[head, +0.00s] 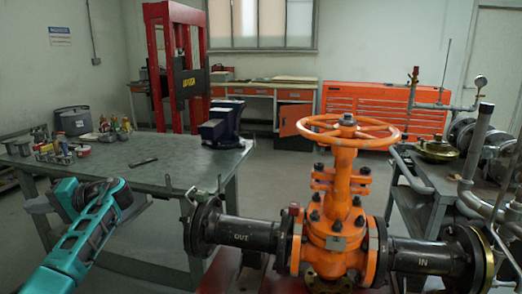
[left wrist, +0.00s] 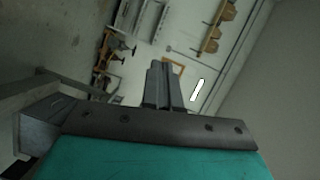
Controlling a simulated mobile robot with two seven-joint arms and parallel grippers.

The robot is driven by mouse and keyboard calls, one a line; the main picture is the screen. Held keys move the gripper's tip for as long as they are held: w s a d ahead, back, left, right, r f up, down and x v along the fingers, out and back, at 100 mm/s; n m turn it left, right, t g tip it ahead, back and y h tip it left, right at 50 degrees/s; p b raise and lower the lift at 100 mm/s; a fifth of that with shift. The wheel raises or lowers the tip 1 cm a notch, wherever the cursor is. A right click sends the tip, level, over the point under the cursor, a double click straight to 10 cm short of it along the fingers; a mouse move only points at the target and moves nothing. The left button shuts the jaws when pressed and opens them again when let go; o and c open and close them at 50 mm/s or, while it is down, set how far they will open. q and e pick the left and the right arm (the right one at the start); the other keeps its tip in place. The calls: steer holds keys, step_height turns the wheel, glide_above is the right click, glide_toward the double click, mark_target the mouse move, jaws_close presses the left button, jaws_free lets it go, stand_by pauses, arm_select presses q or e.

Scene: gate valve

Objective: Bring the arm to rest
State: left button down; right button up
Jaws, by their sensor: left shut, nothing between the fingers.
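My left arm, teal and grey, comes in from the lower left of the head view. Its left gripper (head: 40,204) is in front of the grey workbench (head: 190,165). In the left wrist view the fingers (left wrist: 165,85) are together with nothing between them. The gripper is well to the left of the orange gate valve (head: 338,200) and apart from it. The valve has an orange handwheel (head: 348,130) on top and dark pipes marked OUT and IN. My right gripper is not in view.
A red press (head: 190,80) and an orange tool cabinet (head: 375,105) stand behind. A cart with pipes (head: 415,190) is at right.

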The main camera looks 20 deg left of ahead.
arm_select(q)
steer(key=w+d+f+m+t, duration=0.2)
steer(key=f+m+t, duration=0.25)
steer(key=f, duration=0.25)
steer(key=w+d+f+m+t, duration=0.25)
steer(key=f+m+t, duration=0.2)
steer(key=f, duration=0.25)
steer(key=s+d+f+m+t+h, duration=0.2)
steer(key=d+f+m+t+h, duration=0.35)
steer(key=d+f, duration=0.6)
steer(key=s+d+f+t+h, duration=0.1)
steer(key=s+d+f+h, duration=0.1)
steer(key=s+d+h, duration=0.65)
steer(key=s+d+f+t+h, duration=0.2)
steer(key=s+d+f+h, duration=0.15)
steer(key=d, duration=0.95)
steer(key=d+r+n, duration=0.1)
steer(key=d+n, duration=0.3)
steer(key=d, duration=0.5)
steer(key=shift+r+n+p, duration=0.2)
steer(key=shift+n+p, duration=0.15)
steer(key=shift+p, duration=0.1)
